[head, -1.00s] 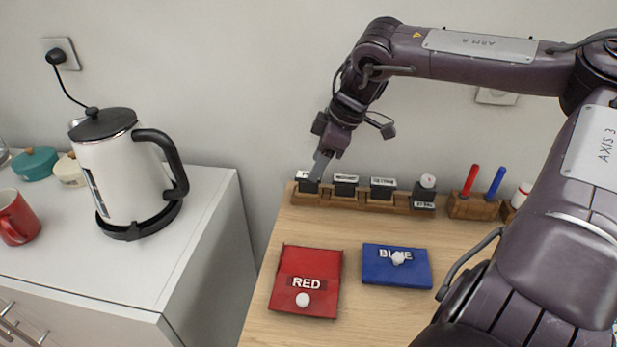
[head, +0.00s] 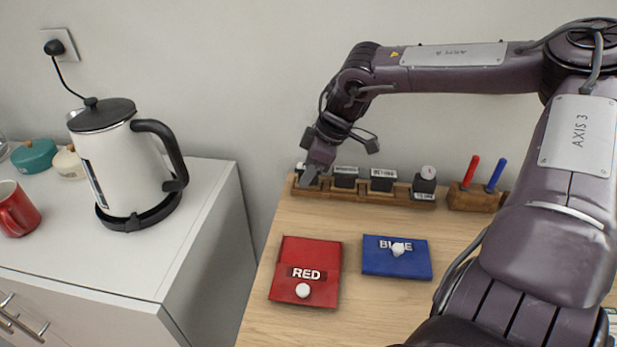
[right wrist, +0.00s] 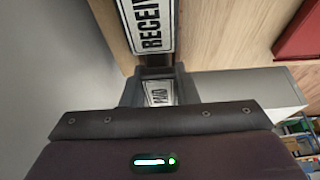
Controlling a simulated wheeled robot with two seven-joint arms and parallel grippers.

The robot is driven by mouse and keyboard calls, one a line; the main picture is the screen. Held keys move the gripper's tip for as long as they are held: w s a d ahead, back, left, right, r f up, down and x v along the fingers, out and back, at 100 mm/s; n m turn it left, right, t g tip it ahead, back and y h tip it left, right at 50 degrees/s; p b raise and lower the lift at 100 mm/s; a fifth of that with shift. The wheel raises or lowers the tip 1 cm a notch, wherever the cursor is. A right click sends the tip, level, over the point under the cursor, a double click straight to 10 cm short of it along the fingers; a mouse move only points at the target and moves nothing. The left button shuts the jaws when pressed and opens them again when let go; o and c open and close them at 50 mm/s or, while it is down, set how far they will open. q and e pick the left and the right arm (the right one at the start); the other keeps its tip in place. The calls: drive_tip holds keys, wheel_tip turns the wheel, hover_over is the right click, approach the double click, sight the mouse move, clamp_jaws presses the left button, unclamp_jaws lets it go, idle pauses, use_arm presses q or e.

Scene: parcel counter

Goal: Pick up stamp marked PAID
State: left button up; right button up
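The stamp marked PAID (right wrist: 157,97) shows its white label at the centre of the right wrist view, directly ahead of my right gripper. In the head view it is at the left end of the wooden stamp rack (head: 405,196), mostly hidden by the gripper. My right gripper (head: 308,176) is down at that end of the rack, pointing downward. Its dark fingers appear apart, one on either side of the PAID stamp. I cannot tell whether they touch it. My left gripper is not in view.
Beside it stand a stamp reading RECEIVE- (right wrist: 150,25) and further stamps, one with a round knob (head: 427,172). A red pad (head: 318,252) and a blue pad (head: 380,268) lie in front. A pen block (head: 472,199) is right. A kettle (head: 118,170) stands on the left cabinet.

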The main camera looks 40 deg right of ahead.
drive_tip(key=c, duration=0.4)
